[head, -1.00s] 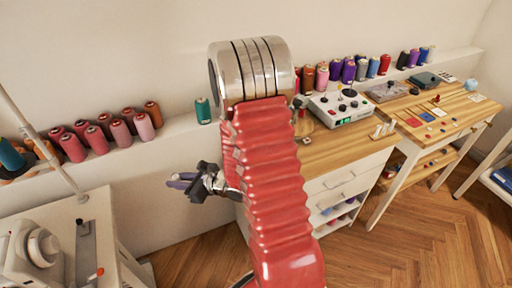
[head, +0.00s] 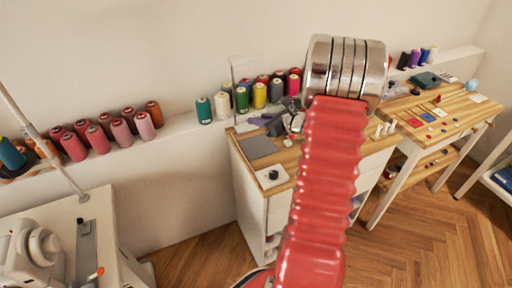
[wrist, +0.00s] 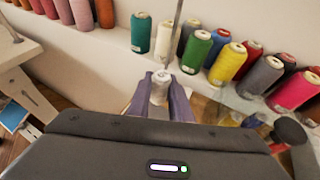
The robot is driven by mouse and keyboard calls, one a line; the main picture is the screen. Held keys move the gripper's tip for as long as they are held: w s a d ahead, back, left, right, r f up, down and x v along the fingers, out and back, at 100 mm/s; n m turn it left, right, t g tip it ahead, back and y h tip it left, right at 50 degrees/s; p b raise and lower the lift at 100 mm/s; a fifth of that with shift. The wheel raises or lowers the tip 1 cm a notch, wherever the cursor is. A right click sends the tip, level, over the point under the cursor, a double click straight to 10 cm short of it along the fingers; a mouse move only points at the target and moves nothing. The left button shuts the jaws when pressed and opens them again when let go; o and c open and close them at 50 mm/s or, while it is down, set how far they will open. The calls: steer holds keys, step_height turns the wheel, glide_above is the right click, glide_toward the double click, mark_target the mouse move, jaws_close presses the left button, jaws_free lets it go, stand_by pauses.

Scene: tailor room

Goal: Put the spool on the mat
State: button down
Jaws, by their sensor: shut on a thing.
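My gripper (head: 262,121) is over the back left part of the wooden worktop in the head view, mostly left of my red arm. In the wrist view its two purple fingers are shut on a small white spool (wrist: 160,84), held upright between them. I cannot make out the spool clearly in the head view. The grey square mat (head: 258,148) lies flat on the worktop, just in front of and below my gripper in the head view. The mat's surface looks bare. I cannot make out the mat in the wrist view.
Several coloured thread cones (head: 243,99) stand on the wall shelf close behind my gripper. A small pale square with a dark knob (head: 273,175) sits in front of the mat. My arm hides the worktop's middle.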

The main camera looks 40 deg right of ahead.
stand_by(0.3)
glide_above(258, 145)
steer(key=shift+f, duration=3.1)
steer(key=shift+f, duration=0.1)
steer(key=shift+f, duration=1.8)
steer(key=shift+f, duration=0.1)
steer(key=c, duration=1.6)
jaws_free()
steer(key=shift+s, duration=0.1)
steer(key=v, duration=1.2)
